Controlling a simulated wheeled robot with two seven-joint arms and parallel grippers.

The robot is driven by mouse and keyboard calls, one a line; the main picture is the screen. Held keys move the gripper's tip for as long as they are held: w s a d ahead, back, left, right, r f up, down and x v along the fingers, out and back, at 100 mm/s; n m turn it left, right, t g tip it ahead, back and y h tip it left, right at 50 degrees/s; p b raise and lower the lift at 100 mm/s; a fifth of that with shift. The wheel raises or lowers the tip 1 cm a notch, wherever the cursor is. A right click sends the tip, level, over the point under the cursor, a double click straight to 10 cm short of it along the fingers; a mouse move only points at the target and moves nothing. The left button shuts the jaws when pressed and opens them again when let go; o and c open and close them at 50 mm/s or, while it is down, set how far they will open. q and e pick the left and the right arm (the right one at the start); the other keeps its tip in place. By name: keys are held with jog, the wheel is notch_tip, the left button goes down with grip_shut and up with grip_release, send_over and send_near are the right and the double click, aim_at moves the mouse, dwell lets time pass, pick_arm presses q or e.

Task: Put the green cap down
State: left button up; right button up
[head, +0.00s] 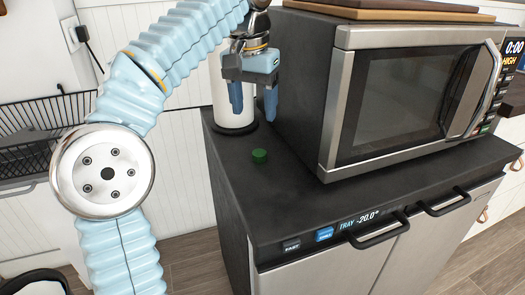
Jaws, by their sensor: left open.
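The small green cap (259,156) lies on the dark top of the cabinet (300,203), left of the microwave. My left gripper (253,108) is open above and behind the cap in the picture, its two blue fingers pointing down. Nothing is between the fingers, and the cap is apart from them. My right gripper is not in view.
A microwave (335,115) with boards (385,12) on top fills the right of the cabinet top. A white cylinder (233,105) on a dark base stands behind my left gripper. The cabinet top is clear in front of the cap. A black wire rack (35,135) is at the left.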

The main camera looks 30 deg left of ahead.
aim_at(260, 152)
pick_arm(q)
jog(key=f, duration=0.3)
jog(key=w+f+b, duration=0.1)
jog(key=f, duration=0.7)
jog(key=shift+w+d, duration=0.15)
jog(key=shift+w, duration=0.05)
grip_shut()
jog(key=shift+r, duration=0.1)
jog(key=shift+r, duration=0.45)
notch_tip(260, 152, up, 3)
jog(key=shift+s+f, duration=0.1)
jog(key=s+d+r, duration=0.3)
jog(key=s+r, duration=0.6)
jog(key=s, duration=0.4)
jog(key=shift+s+d+r+p, duration=0.15)
jog(key=shift+d+p, duration=0.15)
jog(key=shift+d, duration=0.05)
